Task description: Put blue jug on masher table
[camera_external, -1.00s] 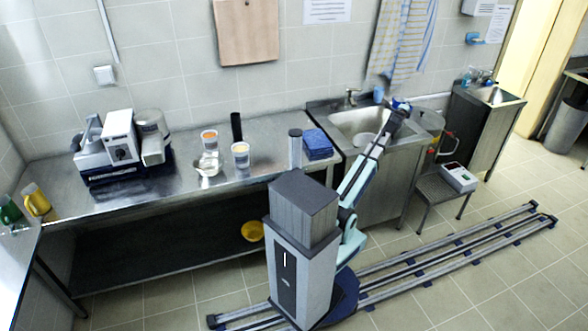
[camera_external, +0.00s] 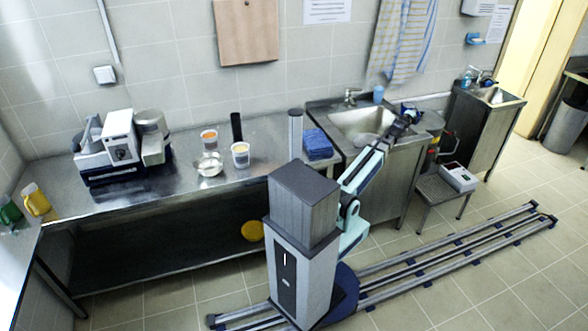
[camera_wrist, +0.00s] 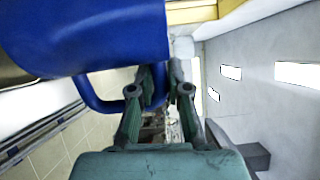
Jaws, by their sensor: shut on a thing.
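The blue jug (camera_wrist: 95,40) fills the upper left of the wrist view, its handle running between my fingers. My gripper (camera_wrist: 160,92) is shut on that handle. A long steel table (camera_external: 110,193) at the left carries a white and dark blue machine (camera_external: 122,140), perhaps the masher.
Bare steel lies right of the machine and along the front left.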

